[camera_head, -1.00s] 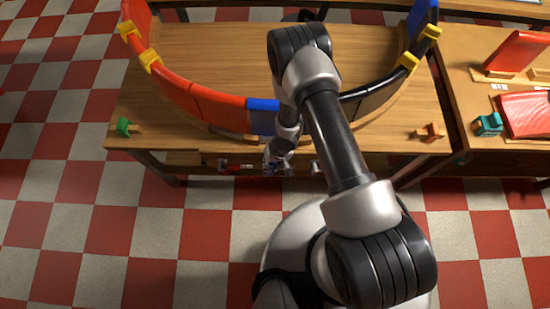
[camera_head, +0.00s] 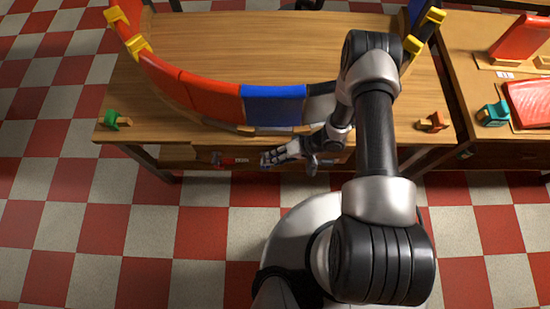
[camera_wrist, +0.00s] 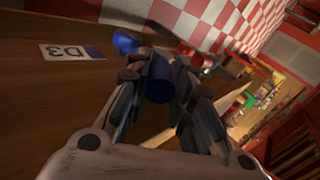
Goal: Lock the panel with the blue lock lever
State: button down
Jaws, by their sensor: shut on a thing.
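The blue lock lever (camera_wrist: 160,80) shows in the wrist view as a blue cylindrical handle between my gripper's fingers, with a blue round end (camera_wrist: 125,40) just beyond on the left. My gripper (camera_wrist: 161,70) is shut on the handle; the fingers hide part of it. In the head view my gripper (camera_head: 270,158) is at the front face of the wooden table, below the blue panel (camera_head: 273,105). The blue panel stands upright in the ring, between a red panel and a black one. The lever itself is hard to make out there.
A label reading D3 (camera_wrist: 72,52) is on the wood beside the lever. A red lever (camera_head: 222,160) is on the table front, left of my gripper. Green (camera_head: 117,119) and orange (camera_head: 432,122) pieces sit at the table's front corners. Checkered floor is open in front.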

dwell(0.4)
jog(key=c, duration=1.6)
grip_release()
jog(key=shift+o, duration=1.2)
jog(key=shift+d+r, duration=0.3)
jog(key=shift+d, duration=0.1)
jog(key=v, duration=1.1)
jog(key=shift+c, duration=0.4)
